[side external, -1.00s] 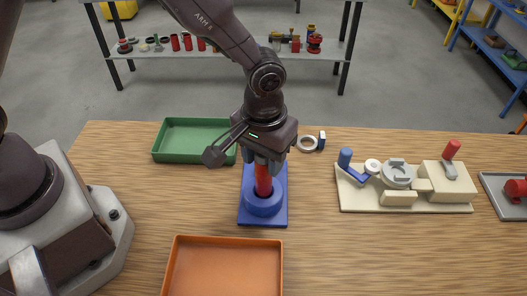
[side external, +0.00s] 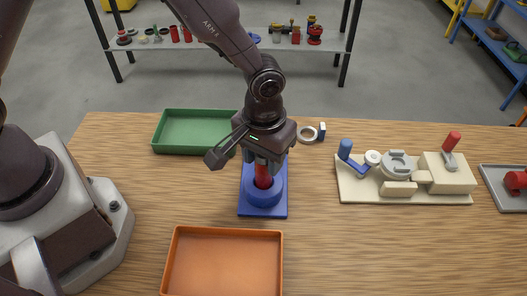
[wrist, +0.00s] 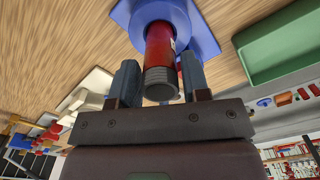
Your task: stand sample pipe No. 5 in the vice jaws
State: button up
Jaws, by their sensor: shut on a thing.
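A red pipe (side external: 263,177) stands upright, its lower end inside the round collar of a blue stand (side external: 263,211). My gripper (side external: 263,163) is above the stand, its fingers shut on the upper part of the pipe. In the wrist view the red pipe (wrist: 159,45) lies between the two fingers of the gripper (wrist: 160,76), its grey ridged end towards the camera. A pale mark shows on its side, but no number is readable. The blue stand (wrist: 200,30) surrounds its far end. The collar hides how deep the pipe sits.
An orange tray (side external: 225,231) lies in front and a green tray (side external: 163,133) behind left. A pale ring (side external: 307,134) lies behind right. A cream fixture (side external: 350,188) with blue and red handles stands right. A grey tray (side external: 493,178) holds a red part at far right.

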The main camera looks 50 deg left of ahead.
jog(key=shift+f, duration=0.75)
jog(key=o, duration=1.2)
jog(key=shift+r, duration=4.05)
